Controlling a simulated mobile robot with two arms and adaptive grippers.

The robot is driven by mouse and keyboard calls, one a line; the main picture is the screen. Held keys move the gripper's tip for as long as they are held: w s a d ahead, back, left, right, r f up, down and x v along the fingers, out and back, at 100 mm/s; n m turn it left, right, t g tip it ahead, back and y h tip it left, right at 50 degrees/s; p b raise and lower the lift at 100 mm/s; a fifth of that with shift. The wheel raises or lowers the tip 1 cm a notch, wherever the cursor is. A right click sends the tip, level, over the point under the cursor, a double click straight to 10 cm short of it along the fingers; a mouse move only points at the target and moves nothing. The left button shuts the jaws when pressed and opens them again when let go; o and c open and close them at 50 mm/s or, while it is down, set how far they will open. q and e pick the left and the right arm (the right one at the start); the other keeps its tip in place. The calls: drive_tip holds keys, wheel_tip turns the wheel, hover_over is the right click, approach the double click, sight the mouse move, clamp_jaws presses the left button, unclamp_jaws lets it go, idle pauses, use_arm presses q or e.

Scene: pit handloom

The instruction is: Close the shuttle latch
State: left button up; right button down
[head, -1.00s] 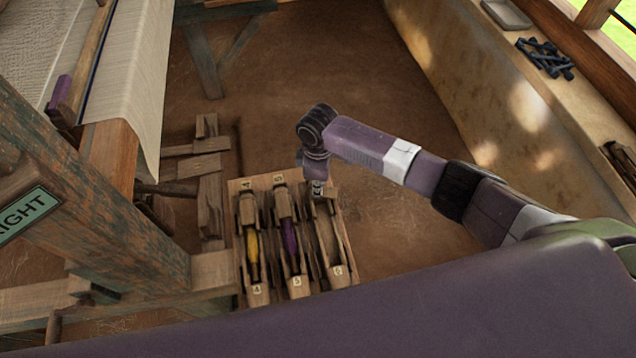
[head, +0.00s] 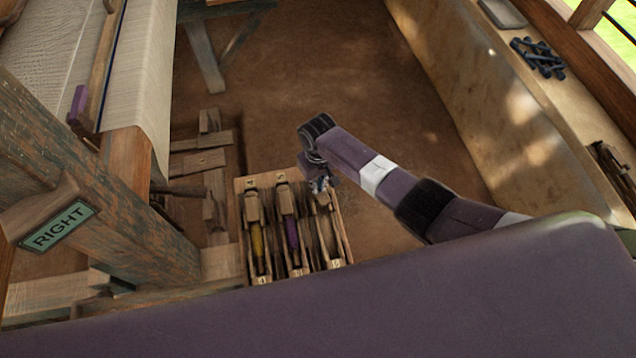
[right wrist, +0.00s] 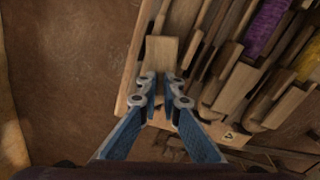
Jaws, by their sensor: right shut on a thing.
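A wooden shuttle tray (head: 239,235) with three slots stands on the floor below the loom. The left slot's shuttle holds yellow yarn (head: 257,240) and the middle one purple yarn (head: 292,232). The right slot's shuttle (head: 327,235) shows no coloured yarn. A wooden latch block (right wrist: 161,52) lies at that shuttle's far end. My right gripper (head: 320,186) is over this end. In the right wrist view its blue fingers (right wrist: 162,88) are closed on the block's near end; the exact contact is partly hidden by the fingertips. My left gripper is not in view.
A loom post with a RIGHT sign (head: 62,228) stands left of the tray. Wooden treadle pieces (head: 205,160) lie just beyond it. Dark pegs (head: 540,58) rest on the ledge at the right. The earth floor (head: 290,90) behind the tray is clear.

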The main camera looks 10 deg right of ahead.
drive_tip(key=shift+m+p, duration=0.55)
drive_tip(key=shift+m, duration=1.05)
drive_tip(key=c, duration=2.4)
unclamp_jaws()
drive_tip(key=shift+r, duration=0.15)
wheel_tip(320, 180, up, 12)
